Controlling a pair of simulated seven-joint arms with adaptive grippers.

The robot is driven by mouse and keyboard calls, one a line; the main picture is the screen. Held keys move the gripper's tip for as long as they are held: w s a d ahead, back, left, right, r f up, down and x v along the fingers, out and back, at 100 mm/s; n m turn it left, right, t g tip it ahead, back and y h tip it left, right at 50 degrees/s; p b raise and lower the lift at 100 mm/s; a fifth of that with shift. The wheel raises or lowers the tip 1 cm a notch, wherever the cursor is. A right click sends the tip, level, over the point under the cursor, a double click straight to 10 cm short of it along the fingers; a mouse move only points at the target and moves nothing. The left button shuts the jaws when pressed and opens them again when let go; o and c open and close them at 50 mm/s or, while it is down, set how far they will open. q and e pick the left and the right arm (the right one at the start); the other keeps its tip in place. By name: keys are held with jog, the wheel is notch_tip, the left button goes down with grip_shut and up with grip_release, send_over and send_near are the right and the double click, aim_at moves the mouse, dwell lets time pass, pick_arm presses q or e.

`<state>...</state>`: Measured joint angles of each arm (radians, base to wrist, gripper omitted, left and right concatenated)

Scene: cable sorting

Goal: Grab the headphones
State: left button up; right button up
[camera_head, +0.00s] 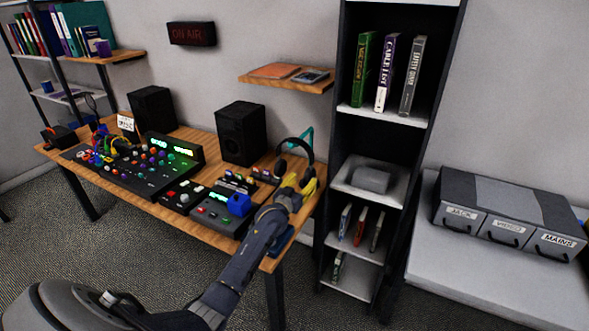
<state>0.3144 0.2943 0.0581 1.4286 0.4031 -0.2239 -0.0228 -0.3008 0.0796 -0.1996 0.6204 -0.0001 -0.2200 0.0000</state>
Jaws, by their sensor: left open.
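The black headphones (308,149) hang on a teal stand (307,133) at the right end of the wooden desk (264,262). Their band arches up, and the lower part is partly hidden by my gripper. My left gripper (301,179), with yellow fingers, reaches in from the front and is open at the headphones' lower side. I cannot tell whether the fingers touch them. My right gripper is not in view.
A mixing console (148,175), small control boxes (215,210) and two black speakers (241,133) crowd the desk left of my arm. A dark shelf unit (345,95) stands close on the right. A wooden wall shelf (258,79) hangs above.

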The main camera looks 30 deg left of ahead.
aim_at(313, 169)
pick_arm(q)
jog(key=shift+w+a, duration=0.1)
jog(key=shift+w, duration=1.65)
jog(key=shift+w+a+r, duration=0.1)
jog(key=shift+w+r, duration=0.05)
jog(key=shift+w, duration=0.75)
jog(key=shift+w+r, duration=0.1)
jog(key=shift+w, duration=1.6)
grip_shut()
